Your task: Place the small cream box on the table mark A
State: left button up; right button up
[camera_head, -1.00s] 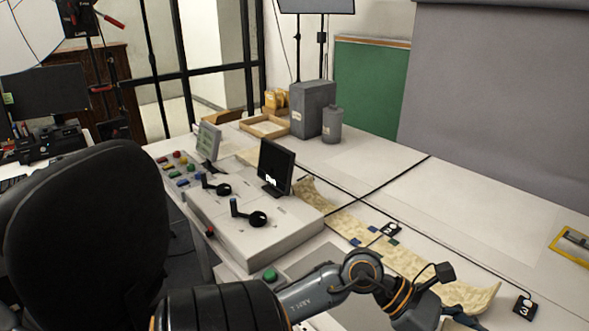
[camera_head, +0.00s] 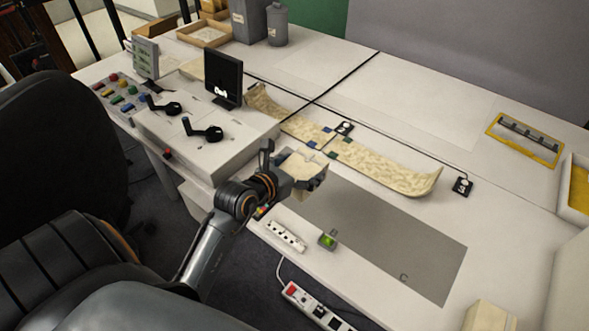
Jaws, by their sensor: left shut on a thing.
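My left gripper (camera_head: 293,172) is shut on a small cream box (camera_head: 303,163) at the left end of a grey mat (camera_head: 375,236) on the white table. I cannot tell whether the box touches the table or is held just above it. A letter C (camera_head: 403,278) shows near the mat's right end, and a fainter mark (camera_head: 333,232) shows by its front edge. I see no letter A; the gripper and box cover part of the mat's left end. My right gripper is not in view.
A control console (camera_head: 205,135) with a small monitor (camera_head: 223,80) stands left. Another cream box (camera_head: 490,317) is at bottom right. The mat's middle is clear.

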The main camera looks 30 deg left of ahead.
pick_arm(q)
jog(key=w+a+f, duration=0.4)
jog(key=w+a+f+b, duration=0.1)
jog(key=w+a+f, duration=0.2)
jog(key=w+f, duration=0.1)
jog(key=shift+w+a+f, duration=0.1)
jog(key=shift+w+a, duration=0.3)
jog(key=shift+w, duration=0.05)
jog(key=shift+w+a+f, duration=0.25)
jog(key=shift+w+f, duration=0.1)
jog(key=shift+f, duration=0.1)
jog(key=shift+w+a+f+b, duration=0.1)
jog(key=shift+f+b, duration=0.3)
jog(key=shift+f, duration=1.25)
jog(key=o, duration=1.3)
jog(key=shift+f, duration=0.15)
